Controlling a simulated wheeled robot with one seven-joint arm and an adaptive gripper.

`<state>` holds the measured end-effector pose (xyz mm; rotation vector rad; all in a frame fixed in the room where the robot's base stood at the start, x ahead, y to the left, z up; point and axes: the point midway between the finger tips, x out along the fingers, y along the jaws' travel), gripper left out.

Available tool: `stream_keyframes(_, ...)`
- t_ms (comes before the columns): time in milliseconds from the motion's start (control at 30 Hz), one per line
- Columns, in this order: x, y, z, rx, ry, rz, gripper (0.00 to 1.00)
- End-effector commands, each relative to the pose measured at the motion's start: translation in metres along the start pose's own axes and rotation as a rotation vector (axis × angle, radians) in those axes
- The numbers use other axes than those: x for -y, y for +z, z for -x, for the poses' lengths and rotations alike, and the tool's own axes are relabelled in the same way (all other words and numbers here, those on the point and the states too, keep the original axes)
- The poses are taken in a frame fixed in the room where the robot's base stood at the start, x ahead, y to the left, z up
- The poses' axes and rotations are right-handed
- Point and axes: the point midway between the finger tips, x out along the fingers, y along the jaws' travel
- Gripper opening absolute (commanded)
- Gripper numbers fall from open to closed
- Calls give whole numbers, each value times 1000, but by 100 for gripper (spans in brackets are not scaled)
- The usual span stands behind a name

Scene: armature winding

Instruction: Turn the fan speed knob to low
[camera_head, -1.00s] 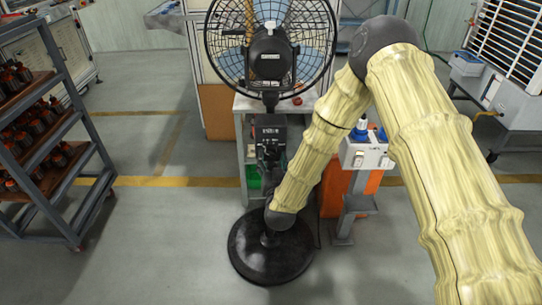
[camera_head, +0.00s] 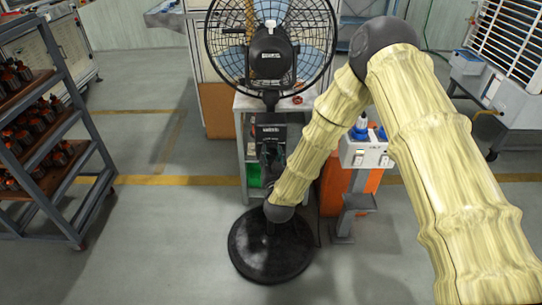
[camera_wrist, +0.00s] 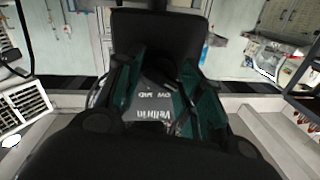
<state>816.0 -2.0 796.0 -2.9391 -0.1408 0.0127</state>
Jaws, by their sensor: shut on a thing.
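The black pedestal fan (camera_head: 264,66) stands upright in the middle of the head view, with a wire cage and a round base (camera_head: 270,250). Its dark control box (camera_head: 270,130) is on the pole below the cage. My gripper (camera_wrist: 178,82) is at the panel in the wrist view, its dark fingers with teal sides angled inward. The grey panel (camera_wrist: 150,105) shows upside-down lettering, with "LOW" and "MID" legible. My gripper is shut on the fan speed knob, which the fingers largely hide; its pointer setting cannot be read.
A rack (camera_head: 50,150) with several orange-and-black parts stands at left. A pale box with blue sockets (camera_head: 366,150) on a post is right of the fan, close to my arm. A bench (camera_head: 243,104) is behind the fan. The floor at left front is clear.

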Motion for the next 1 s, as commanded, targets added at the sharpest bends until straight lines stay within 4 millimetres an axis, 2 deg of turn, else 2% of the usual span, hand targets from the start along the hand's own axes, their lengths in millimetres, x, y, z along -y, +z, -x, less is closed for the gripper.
stream_keyframes(267,-3,3,0,-8,2,-88,14)
stream_keyframes(1000,-3,5,0,-56,-6,-605,14)
